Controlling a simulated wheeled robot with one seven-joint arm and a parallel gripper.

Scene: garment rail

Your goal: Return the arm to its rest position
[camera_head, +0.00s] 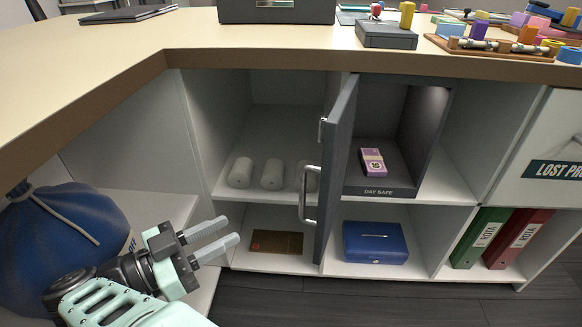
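My gripper (216,240) is at the lower left, in front of the shelf unit. Its two grey fingers point right and stand apart, with nothing visible between them. My mint-green and black arm reaches in from the lower left corner. The gripper is apart from the open grey safe door (338,175) to its right. The safe (421,150) is marked DAY SAFE and has a purple and white packet (372,161) inside.
A blue sack (60,235) sits left, close to my arm. Shelves hold several white rolls (271,174), a brown flat item (276,242), a blue cash box (374,243), a green binder (480,237) and a red binder (517,239). A counter edge (110,97) overhangs above. Floor shows lower right.

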